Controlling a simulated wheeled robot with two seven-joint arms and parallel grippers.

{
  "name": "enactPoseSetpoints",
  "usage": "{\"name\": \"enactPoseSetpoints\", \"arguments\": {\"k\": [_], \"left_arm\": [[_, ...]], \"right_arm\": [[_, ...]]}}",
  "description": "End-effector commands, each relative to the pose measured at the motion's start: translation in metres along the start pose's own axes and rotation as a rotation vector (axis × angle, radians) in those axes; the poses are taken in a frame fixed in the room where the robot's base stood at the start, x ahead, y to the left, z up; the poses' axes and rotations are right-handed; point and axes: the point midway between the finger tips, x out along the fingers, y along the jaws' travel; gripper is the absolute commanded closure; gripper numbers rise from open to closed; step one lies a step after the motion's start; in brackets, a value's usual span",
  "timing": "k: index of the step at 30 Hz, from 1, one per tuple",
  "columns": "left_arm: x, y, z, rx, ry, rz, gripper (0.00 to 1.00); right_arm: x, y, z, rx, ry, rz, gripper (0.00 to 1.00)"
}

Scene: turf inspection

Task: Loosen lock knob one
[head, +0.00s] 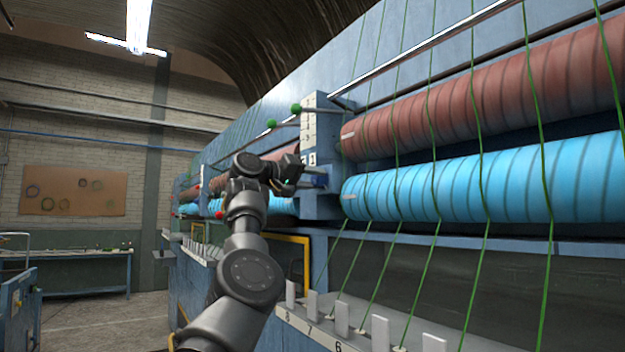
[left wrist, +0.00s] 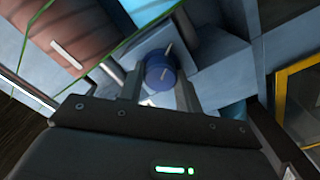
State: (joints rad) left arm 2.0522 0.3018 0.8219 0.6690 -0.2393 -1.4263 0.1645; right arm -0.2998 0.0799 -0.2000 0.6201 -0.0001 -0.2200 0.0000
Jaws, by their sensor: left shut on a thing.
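Lock knob one is a round blue knob (left wrist: 160,72) with a pale pointer mark, on a blue-grey bracket of the machine. In the left wrist view it sits between the two fingers of my left gripper (left wrist: 159,88), which is shut on it. In the head view my left gripper (head: 297,172) is at the bracket (head: 318,205), just below a white plate marked 1 (head: 312,158). The gripper hides most of the knob there. My right gripper is not in view.
A brown roller (head: 480,105) and a bright blue roller (head: 480,188) run right from the bracket, with green yarns (head: 434,150) crossing them. Green-balled levers (head: 296,108) stand above the gripper. A yellow frame (head: 306,262) is below. Open floor (head: 110,325) lies left.

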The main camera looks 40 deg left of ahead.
Motion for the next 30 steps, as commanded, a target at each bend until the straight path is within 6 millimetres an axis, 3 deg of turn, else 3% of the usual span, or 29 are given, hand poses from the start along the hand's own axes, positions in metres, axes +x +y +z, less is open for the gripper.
{"name": "enactPoseSetpoints", "arguments": {"k": [23, 24, 28, 30], "left_arm": [[-0.0022, 0.0020, -0.0037, 0.103, 0.012, 0.002, 0.89], [-0.0021, 0.0020, -0.0037, 0.103, 0.012, 0.002, 0.63], [-0.0015, 0.0013, -0.0027, 0.102, 0.009, 0.001, 0.46], [-0.0011, 0.0009, -0.0021, 0.101, 0.007, 0.001, 0.44]], "right_arm": [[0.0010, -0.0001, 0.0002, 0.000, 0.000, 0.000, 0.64], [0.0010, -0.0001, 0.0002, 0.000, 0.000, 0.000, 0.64], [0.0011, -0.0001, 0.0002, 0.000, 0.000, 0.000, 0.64], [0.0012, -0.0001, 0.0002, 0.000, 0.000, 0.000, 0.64]]}}
